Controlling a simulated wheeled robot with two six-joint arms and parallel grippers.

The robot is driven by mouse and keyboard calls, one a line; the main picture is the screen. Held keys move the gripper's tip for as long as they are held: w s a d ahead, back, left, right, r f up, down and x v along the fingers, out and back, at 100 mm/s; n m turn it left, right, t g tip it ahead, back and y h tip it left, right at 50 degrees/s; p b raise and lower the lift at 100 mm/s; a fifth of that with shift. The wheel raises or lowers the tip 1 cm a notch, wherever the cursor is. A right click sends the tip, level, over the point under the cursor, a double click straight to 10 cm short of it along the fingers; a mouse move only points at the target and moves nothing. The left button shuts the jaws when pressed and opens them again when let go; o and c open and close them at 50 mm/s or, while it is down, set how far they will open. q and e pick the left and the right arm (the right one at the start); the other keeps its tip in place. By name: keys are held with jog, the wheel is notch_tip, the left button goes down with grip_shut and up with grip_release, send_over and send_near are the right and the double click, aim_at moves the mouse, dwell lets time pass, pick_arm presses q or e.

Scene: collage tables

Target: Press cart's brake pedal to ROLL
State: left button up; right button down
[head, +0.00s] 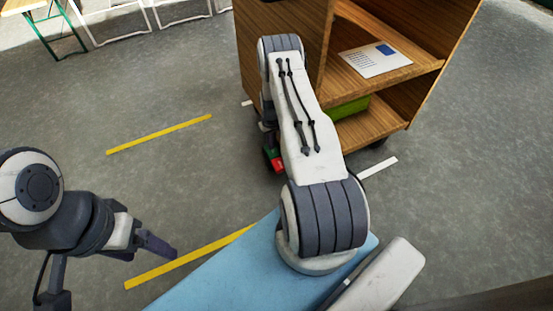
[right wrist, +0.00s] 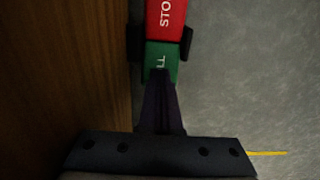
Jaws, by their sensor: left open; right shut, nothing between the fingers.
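The cart (head: 285,40) is a wooden shelf unit at the top of the head view. Its brake pedal (head: 277,165) shows low at the cart's near left corner, partly hidden by my right arm. In the right wrist view the pedal has a red STOP half (right wrist: 166,18) and a green half (right wrist: 160,58) with the letters "LL" visible. My right gripper (right wrist: 160,76) is shut and empty, its tips overlapping the green half; I cannot tell if they touch it. My left gripper (head: 158,243) is open and empty over the floor, far from the cart.
A card (head: 370,62) lies on the cart's shelf, with a green item (head: 348,108) below. Yellow floor lines (head: 160,134) mark the grey floor, which is clear left of the cart. A table (head: 30,8) and white-framed furniture (head: 110,12) stand at the far left.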

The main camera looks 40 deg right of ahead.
jog(key=shift+f+b, duration=0.55)
jog(key=shift+f, duration=0.2)
dwell(0.3)
jog(key=shift+r+p, duration=2.85)
jog(key=shift+r, duration=0.75)
jog(key=shift+f, duration=0.1)
